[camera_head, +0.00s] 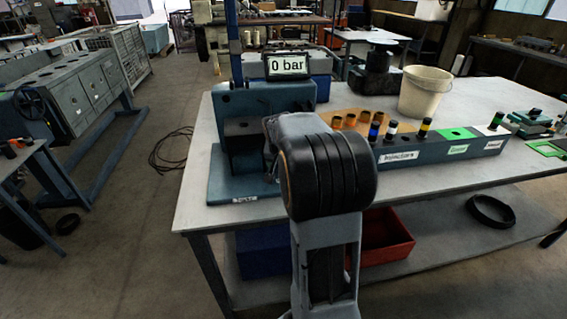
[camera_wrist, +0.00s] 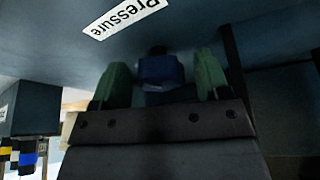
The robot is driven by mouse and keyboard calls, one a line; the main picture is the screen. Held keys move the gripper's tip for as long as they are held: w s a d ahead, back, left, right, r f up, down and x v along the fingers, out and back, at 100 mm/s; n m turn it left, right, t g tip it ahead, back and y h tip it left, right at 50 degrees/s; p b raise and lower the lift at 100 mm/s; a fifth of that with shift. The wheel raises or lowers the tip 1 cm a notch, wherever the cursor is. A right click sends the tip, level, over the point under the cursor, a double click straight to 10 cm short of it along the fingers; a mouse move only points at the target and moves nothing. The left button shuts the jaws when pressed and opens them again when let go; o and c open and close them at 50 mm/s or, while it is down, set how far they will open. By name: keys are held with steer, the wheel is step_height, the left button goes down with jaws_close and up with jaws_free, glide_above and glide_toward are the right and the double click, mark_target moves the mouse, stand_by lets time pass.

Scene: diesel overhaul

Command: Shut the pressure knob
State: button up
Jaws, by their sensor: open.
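In the wrist view, a blue knob (camera_wrist: 162,71) sits below the white "Pressure" label (camera_wrist: 124,17) on the blue-grey test bench. My gripper (camera_wrist: 162,80) is open, with one green finger on each side of the knob. I cannot tell whether the fingers touch it. In the head view, the test bench (camera_head: 262,99) stands on the left part of the table, and its display (camera_head: 287,66) reads "0 bar". My arm hides the knob and the gripper in the head view.
To the right stands a long injector rack (camera_head: 440,149) with coloured injectors and labels. A white bucket (camera_head: 424,92) stands behind it on the table (camera_head: 500,95). A blue post rises behind the test bench. Under the table is a red crate (camera_head: 385,242).

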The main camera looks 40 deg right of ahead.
steer(key=shift+r, duration=0.1)
steer(key=p+v, duration=0.1)
steer(key=v, duration=1.2)
steer(key=shift+r, duration=0.3)
steer(key=shift+s+a, duration=0.15)
step_height(320, 180, up, 3)
steer(key=s+d+p, duration=0.2)
steer(key=p, duration=0.4)
steer(key=w+f+n, duration=0.1)
steer(key=w+f, duration=0.1)
steer(key=f, duration=0.3)
steer(key=w+d+f+n+y, duration=0.1)
steer(key=w+f+n, duration=0.1)
steer(key=f, duration=0.2)
steer(key=w+d+f+n+t+p, duration=0.1)
steer(key=f, duration=0.4)
steer(key=shift+w+f, duration=0.35)
steer(key=shift+w, duration=0.05)
